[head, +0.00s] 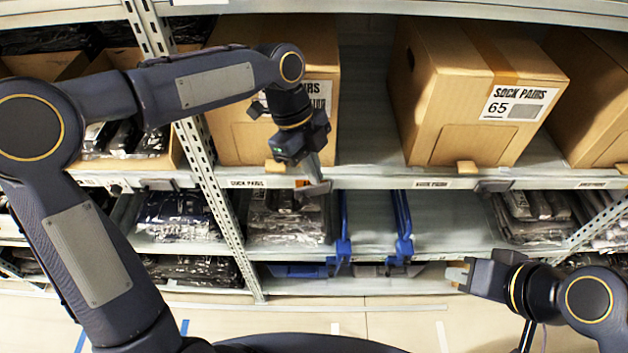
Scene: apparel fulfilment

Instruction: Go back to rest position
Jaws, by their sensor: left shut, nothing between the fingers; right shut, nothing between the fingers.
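My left gripper (314,188) hangs at the end of its raised arm, in front of the upper shelf edge and the left sock box. It is shut and empty. My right gripper (458,275) is low at the right, pointing left, in front of the bottom shelf. It is shut and empty. Its arm comes in from the right edge.
A metal shelving rack (390,178) fills the view. Cardboard boxes (420,110) stand on the upper shelf. Bagged garments (180,215) lie on lower shelves, with blue dividers (403,225) between. A shelf post (215,190) stands near my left arm. Floor shows at the bottom.

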